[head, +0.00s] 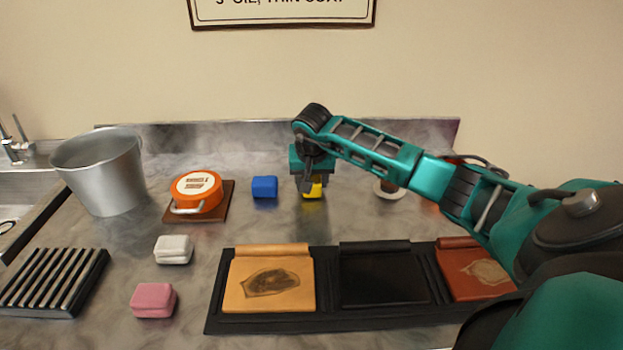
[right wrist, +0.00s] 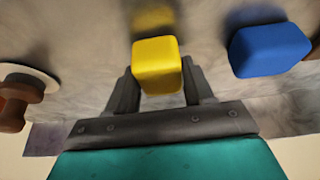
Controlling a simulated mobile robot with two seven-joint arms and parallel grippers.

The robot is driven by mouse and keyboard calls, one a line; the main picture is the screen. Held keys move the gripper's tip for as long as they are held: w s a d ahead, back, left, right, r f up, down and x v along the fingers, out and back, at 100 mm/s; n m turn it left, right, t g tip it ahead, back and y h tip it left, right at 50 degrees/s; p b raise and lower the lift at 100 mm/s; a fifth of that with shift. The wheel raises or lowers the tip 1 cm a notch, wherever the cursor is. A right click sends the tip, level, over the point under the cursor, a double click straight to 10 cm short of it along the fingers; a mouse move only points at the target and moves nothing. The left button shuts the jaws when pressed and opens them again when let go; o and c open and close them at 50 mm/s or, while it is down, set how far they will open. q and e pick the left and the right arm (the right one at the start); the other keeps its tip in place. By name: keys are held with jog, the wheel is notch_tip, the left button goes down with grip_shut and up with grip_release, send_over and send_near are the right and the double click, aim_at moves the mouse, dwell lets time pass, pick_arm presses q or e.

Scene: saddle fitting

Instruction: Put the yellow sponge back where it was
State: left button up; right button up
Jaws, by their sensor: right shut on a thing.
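The yellow sponge (head: 312,189) is at the back middle of the counter in the head view, just right of the blue sponge. It also shows between the fingers in the right wrist view (right wrist: 157,64). My right gripper (head: 311,184) points down over it and is shut on it; the gripper hides its upper part. In the right wrist view the fingers (right wrist: 160,88) lie on either side of the sponge. Whether the sponge touches the counter is hard to tell. My left gripper is not in view.
A blue sponge (head: 264,187) sits just left. White (head: 173,249) and pink (head: 153,300) sponges lie front left. An orange tin (head: 197,193), metal bucket (head: 101,172) and slatted rack (head: 54,282) stand left. A black tray (head: 331,321) holds leather panels in front.

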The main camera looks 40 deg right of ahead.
jog(key=shift+f, duration=0.15)
jog(key=o, duration=0.9)
jog(key=shift+o, duration=0.2)
jog(key=shift+r, duration=0.55)
jog(key=v, duration=1.1)
jog(key=shift+s+p, duration=0.15)
jog(key=shift+p, duration=0.2)
jog(key=shift+a, duration=0.15)
